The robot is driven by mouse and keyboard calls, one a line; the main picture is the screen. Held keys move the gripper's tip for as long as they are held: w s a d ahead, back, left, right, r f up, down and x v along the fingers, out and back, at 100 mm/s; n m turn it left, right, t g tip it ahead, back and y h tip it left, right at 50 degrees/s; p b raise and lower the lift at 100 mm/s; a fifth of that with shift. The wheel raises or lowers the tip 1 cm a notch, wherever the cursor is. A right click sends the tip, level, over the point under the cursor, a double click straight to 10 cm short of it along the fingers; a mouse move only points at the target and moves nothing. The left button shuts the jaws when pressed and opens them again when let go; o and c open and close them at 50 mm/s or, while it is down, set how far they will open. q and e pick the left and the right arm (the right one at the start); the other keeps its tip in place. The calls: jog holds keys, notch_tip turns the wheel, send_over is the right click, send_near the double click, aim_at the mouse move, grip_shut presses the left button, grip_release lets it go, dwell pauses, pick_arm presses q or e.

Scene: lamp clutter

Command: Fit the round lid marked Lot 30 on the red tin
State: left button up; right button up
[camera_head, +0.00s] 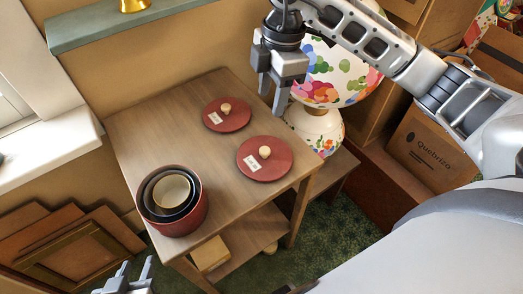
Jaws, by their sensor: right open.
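The red tin (186,226) stands upright at the front left of the small wooden table, with a dark tin and a cream one nested inside it. Two round red lids with pale knobs and white labels lie flat on the table: a farther lid (237,119) and a nearer lid (279,166). My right gripper (277,98) is open and empty, pointing down above the table's back right side. My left gripper (136,270) is open at the bottom left edge, low in front of the table and partly cut off.
A white floral lamp (318,122) stands close behind my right gripper, at the table's right. Cardboard boxes (425,150) fill the right. Picture frames (70,252) lean at the left. A shelf with a brass bell (134,5) is above. The table's middle (180,143) is clear.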

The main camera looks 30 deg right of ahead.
send_over(265, 150)
jog(key=f, duration=1)
jog(key=shift+w+d, duration=0.2)
jog(key=shift+s+a+f, duration=0.1)
jog(key=shift+f, duration=1.25)
jog(key=shift+s+a+f, duration=0.1)
jog(key=shift+f, duration=1.25)
jog(key=c, duration=1)
